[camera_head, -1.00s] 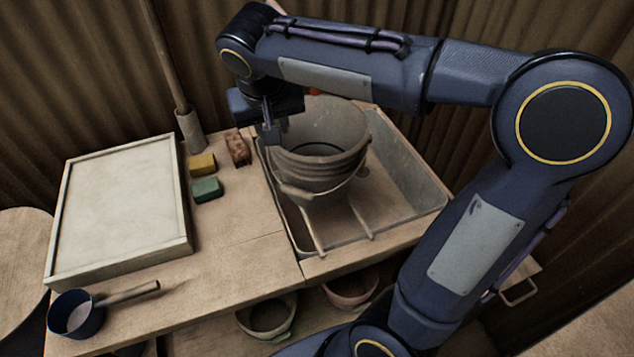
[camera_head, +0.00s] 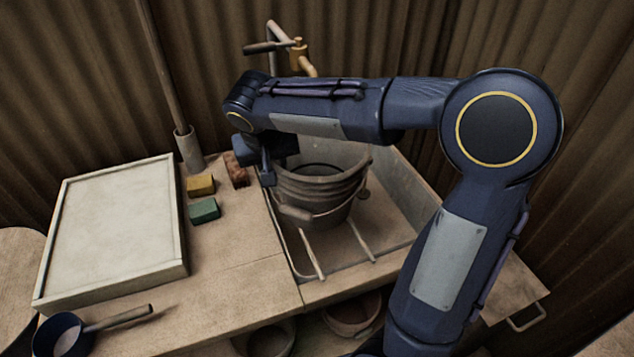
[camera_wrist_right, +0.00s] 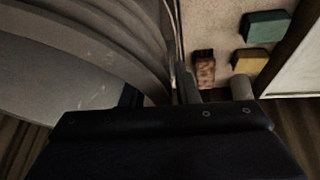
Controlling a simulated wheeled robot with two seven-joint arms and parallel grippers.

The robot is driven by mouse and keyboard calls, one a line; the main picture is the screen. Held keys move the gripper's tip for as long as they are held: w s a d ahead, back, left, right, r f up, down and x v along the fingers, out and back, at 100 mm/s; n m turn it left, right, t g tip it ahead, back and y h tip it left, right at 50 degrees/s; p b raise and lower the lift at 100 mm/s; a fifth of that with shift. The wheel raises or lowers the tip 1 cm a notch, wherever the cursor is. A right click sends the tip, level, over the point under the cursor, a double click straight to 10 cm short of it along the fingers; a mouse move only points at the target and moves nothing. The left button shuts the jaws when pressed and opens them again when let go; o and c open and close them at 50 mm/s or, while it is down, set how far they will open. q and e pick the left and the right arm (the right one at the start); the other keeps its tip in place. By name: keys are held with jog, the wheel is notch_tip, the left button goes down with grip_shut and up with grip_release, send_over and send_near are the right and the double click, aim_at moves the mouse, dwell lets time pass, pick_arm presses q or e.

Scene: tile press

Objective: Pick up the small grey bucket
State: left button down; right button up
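The small grey bucket (camera_head: 318,190) stands upright in the sink tray, its handle hanging down the front. My right gripper (camera_head: 267,176) is at the bucket's left rim in the head view, partly hidden by its own wrist. In the right wrist view the bucket (camera_wrist_right: 100,40) fills the left side. The right gripper's fingers (camera_wrist_right: 160,93) stand apart there, with the bucket's wall between them. I cannot see clearly whether they touch it. The bucket's far rim is partly hidden by my right forearm. My left gripper is not in view.
The sink tray (camera_head: 385,225) has raised walls around the bucket. A brass tap (camera_head: 300,58) stands behind. Yellow (camera_head: 200,185), green (camera_head: 205,209) and reddish (camera_head: 236,170) blocks lie left of it. A framed board (camera_head: 112,230) and a dark pan (camera_head: 63,336) are further left.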

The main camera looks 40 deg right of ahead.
grip_shut()
dwell(1.2)
jog(key=shift+r, duration=0.15)
